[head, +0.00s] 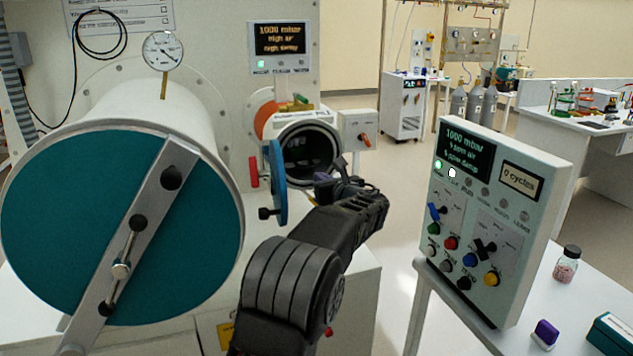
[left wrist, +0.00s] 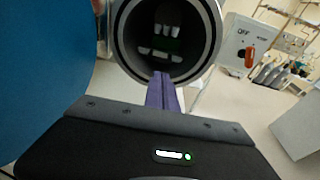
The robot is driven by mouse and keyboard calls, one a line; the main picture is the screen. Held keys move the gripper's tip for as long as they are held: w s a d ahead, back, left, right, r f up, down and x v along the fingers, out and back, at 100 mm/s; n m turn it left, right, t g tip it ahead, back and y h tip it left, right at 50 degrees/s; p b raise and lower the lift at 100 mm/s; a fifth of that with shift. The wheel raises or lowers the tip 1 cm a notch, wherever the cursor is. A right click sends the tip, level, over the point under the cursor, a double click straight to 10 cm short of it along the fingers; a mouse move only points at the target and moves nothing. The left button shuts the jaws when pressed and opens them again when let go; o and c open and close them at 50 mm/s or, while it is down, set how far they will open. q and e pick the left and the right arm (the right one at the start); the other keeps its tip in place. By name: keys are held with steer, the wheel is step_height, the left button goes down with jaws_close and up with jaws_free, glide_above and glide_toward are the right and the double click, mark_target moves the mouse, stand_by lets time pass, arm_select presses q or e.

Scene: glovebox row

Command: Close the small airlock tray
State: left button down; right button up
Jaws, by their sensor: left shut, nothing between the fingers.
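The small airlock (head: 312,147) is a round, dark-mouthed tube behind my left gripper in the head view. Its blue door (head: 277,182) stands swung open to the left. In the left wrist view the airlock rim (left wrist: 213,42) is straight ahead and the blue door (left wrist: 45,75) fills the left side. My left gripper (head: 322,178) is shut and empty, its purple fingers (left wrist: 163,93) pointing at the lower part of the mouth. Pale shapes show inside the dark bore; I cannot tell whether they are the tray. My right gripper is out of view.
The large airlock's teal door (head: 75,220) with its bar handle stands shut at left. A switch box with an orange lever (head: 365,140) is right of the small airlock. A control panel (head: 490,215) stands on the right table.

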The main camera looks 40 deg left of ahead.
arm_select(q)
steer(key=f+b+v, duration=0.1)
steer(key=v, duration=0.5)
steer(key=shift+d+r, duration=0.2)
steer(key=shift+d, duration=0.2)
steer(key=shift+s, duration=0.15)
